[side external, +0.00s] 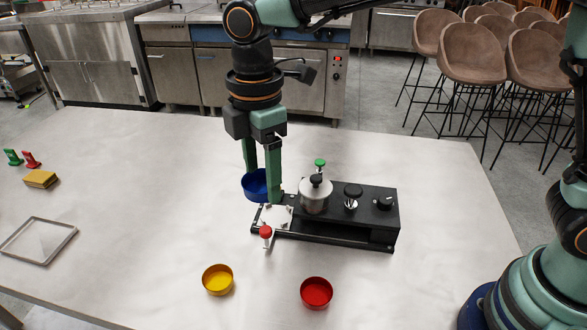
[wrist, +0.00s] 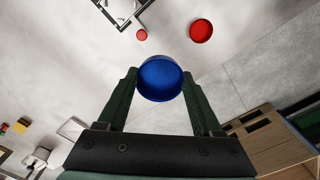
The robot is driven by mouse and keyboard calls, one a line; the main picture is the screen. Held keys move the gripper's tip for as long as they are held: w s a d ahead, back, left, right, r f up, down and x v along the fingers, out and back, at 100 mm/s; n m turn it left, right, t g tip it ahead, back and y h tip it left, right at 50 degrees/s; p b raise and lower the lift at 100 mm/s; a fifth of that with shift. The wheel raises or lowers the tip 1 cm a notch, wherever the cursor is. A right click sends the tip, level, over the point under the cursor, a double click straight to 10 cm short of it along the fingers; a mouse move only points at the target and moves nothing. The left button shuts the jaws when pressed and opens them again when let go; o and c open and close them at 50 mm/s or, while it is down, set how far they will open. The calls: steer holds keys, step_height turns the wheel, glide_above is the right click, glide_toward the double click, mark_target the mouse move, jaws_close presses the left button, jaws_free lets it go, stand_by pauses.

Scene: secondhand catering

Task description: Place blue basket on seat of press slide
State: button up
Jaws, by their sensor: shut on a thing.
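The blue basket (side external: 254,186), a small round cup, is between the fingers of my gripper (side external: 261,190). My gripper is shut on it. The wrist view also shows the blue basket (wrist: 160,80) between both fingertips. In the side view it appears raised, just behind and left of the press slide's pale seat (side external: 276,216). The right finger hides part of the basket and overlaps the seat's back edge. The slide seat (wrist: 122,10) is partly cut off at the top of the wrist view, apart from the basket.
The black press body (side external: 372,222) with a metal cylinder (side external: 315,197) stands right of the seat. A red-topped post (side external: 266,232) stands at its front. Yellow (side external: 218,280) and red (side external: 316,292) baskets are in front. A tray (side external: 38,241) lies far left.

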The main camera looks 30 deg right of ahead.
mark_target(277, 217)
steer(key=w+d+m, duration=0.8)
steer(key=w+m, duration=0.1)
steer(key=w, duration=0.1)
step_height(277, 217, down, 19)
steer(key=shift+a+r, duration=0.1)
steer(key=o, duration=1.3)
steer(key=shift+o, duration=0.2)
